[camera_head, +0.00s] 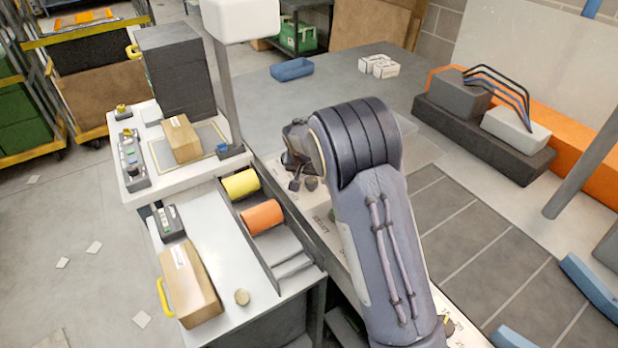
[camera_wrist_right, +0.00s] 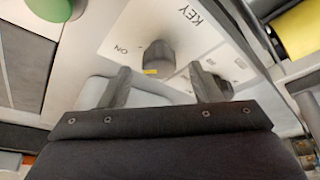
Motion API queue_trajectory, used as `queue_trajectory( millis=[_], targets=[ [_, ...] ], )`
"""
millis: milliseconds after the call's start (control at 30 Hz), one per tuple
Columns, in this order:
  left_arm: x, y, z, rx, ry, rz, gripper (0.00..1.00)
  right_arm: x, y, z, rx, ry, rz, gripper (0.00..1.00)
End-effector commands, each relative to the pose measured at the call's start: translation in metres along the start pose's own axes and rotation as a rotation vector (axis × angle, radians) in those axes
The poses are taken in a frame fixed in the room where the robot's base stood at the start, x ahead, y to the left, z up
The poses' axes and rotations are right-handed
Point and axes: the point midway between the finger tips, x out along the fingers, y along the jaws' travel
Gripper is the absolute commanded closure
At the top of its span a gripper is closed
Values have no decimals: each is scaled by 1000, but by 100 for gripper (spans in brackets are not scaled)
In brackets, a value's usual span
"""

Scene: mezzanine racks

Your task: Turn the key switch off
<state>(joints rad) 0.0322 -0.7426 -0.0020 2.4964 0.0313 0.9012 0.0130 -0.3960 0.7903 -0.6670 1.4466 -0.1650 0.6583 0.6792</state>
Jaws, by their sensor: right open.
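The key switch (camera_wrist_right: 158,57) shows in the right wrist view as a dark round knob with a small yellow mark on its lower edge. It sits on a pale panel (camera_wrist_right: 105,18) printed "KEY", with "ON" to its left in the picture. My right gripper (camera_wrist_right: 160,72) is open, with one finger on each side of the knob and a visible gap to each; I cannot tell whether they touch it. In the head view my right gripper (camera_head: 298,158) is over the panel strip, and my forearm hides much of that strip. My left gripper is not in view.
A green button (camera_wrist_right: 48,8) is on the same panel. Yellow (camera_head: 241,183) and orange (camera_head: 262,217) rolls lie in a tray left of the arm. A monitor post (camera_head: 226,95) stands behind the gripper. Cartons (camera_head: 188,283) rest on the left bench.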

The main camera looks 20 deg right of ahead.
Motion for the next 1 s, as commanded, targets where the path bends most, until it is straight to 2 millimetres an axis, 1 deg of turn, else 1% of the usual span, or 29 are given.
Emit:
queue_trajectory(
  millis=[100, 200, 467, 567, 800, 833, 1000],
  targets=[
    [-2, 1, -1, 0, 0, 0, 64, 14, 1, 0, 0, -2, 2, 43],
    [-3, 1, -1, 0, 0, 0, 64, 19, 0, 0, 0, 0, 0, 43],
    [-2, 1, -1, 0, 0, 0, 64, 21, 0, 0, 0, 0, -1, 43],
    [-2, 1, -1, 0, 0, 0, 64, 21, 0, 0, 0, 0, -1, 53],
    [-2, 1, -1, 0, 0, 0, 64, 21, 0, 0, 0, 0, -1, 85],
    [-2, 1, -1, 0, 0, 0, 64, 21, 0, 0, 0, -1, -1, 87],
    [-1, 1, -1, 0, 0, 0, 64, 21, 0, 0, -8, -1, -5, 87]
  ],
)
